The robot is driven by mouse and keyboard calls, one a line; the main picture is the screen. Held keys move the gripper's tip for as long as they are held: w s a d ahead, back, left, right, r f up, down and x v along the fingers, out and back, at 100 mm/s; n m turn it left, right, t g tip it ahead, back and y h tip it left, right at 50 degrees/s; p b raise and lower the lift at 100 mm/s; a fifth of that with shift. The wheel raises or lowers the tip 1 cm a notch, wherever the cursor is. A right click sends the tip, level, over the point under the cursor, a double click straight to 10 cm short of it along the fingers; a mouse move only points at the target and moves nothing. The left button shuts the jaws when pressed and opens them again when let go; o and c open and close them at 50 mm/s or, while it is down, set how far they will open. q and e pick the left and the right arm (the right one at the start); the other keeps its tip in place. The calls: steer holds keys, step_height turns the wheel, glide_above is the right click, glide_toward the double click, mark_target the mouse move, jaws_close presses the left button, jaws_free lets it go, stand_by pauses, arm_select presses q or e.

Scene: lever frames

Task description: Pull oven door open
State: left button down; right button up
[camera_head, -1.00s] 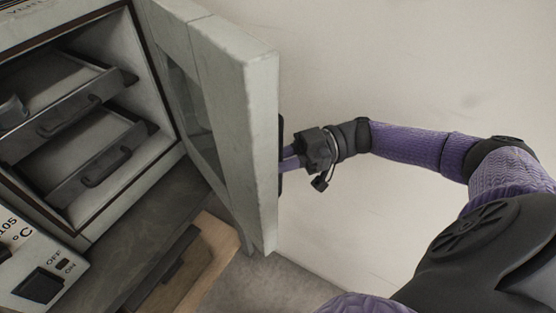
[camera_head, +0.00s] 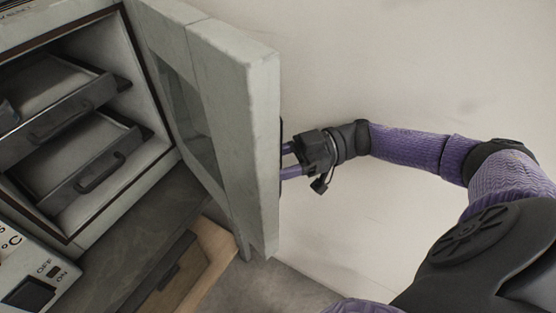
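The oven door (camera_head: 235,130) is a thick pale panel with a dark window. It stands swung wide open to the right of the oven cavity (camera_head: 150,105). My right gripper (camera_head: 287,160) is at the outer face of the door, by a dark handle (camera_head: 281,135) that is mostly hidden behind the door edge. My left gripper is not in view.
Inside the oven are two grey trays with handles, an upper tray (camera_head: 50,100) and a lower tray (camera_head: 75,165). A control panel with a switch (camera_head: 30,293) is at the lower left. A wooden-edged piece (camera_head: 205,260) is below the door. A bare pale wall (camera_head: 400,60) is at right.

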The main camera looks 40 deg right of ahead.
step_height(320, 180, up, 9)
steer(key=p, duration=0.3)
steer(key=shift+r, duration=0.55)
steer(key=shift+c, duration=0.2)
